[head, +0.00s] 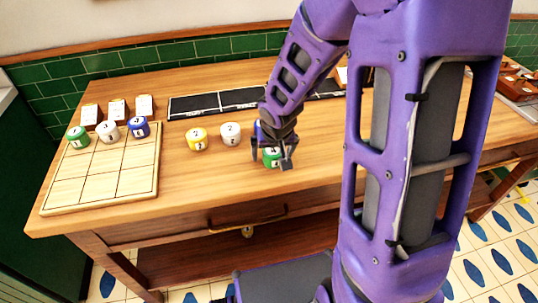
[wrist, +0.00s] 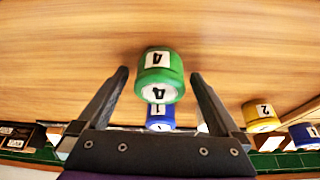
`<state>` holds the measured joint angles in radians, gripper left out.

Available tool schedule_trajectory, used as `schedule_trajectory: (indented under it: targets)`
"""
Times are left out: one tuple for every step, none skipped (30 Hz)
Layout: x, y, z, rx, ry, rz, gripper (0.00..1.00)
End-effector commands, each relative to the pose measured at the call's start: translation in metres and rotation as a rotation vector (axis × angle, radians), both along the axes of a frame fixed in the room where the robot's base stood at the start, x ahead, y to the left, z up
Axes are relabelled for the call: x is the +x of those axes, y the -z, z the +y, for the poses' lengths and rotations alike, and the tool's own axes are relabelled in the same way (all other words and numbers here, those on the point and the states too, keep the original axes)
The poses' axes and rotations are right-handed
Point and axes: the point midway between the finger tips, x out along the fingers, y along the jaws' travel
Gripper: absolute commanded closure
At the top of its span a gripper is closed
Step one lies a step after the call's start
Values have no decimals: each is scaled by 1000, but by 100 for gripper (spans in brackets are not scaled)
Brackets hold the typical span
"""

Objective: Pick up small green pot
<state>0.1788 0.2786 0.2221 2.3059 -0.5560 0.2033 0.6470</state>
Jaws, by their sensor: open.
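A small green pot (head: 271,158) with a white number label stands on the wooden table, partly hidden by my gripper in the head view. In the wrist view the green pot (wrist: 160,60) shows a 4 and lies between the two finger tips, with a gap on each side. My gripper (head: 271,164) is open around it; its fingers (wrist: 160,76) also show in the wrist view. Another green pot (head: 78,137) stands on the gridded wooden board (head: 85,190) at the left.
A blue pot (wrist: 160,117) stands close to the green pot at my gripper. A white pot (head: 231,134) and a yellow pot (head: 196,139) stand to its left. White (head: 109,130) and blue (head: 138,127) pots stand on the board. A black strip (head: 213,103) lies behind.

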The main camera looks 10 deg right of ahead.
Motion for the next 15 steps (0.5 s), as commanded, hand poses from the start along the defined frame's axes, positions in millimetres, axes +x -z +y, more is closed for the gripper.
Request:
schedule_trajectory:
  targets:
    - [-1,3,0,0,0,-1,0]
    - [-1,2,0,0,-1,-1,0]
    - [-1,2,0,0,-1,-1,0]
    - [-1,1,0,0,-1,-1,0]
    - [-1,1,0,0,-1,-1,0]
    - [-1,1,0,0,0,-1,0]
    - [-1,1,0,0,0,-1,0]
    - [-1,1,0,0,0,-1,5]
    - [-1,1,0,0,0,-1,13]
    - [-1,1,0,0,0,-1,18]
    - [-1,1,0,0,0,-1,23]
    - [0,1,0,0,0,-1,31]
    - [-1,1,0,0,0,-1,36]
    - [-1,1,0,0,0,-1,41]
    - [-1,1,0,0,0,-1,49]
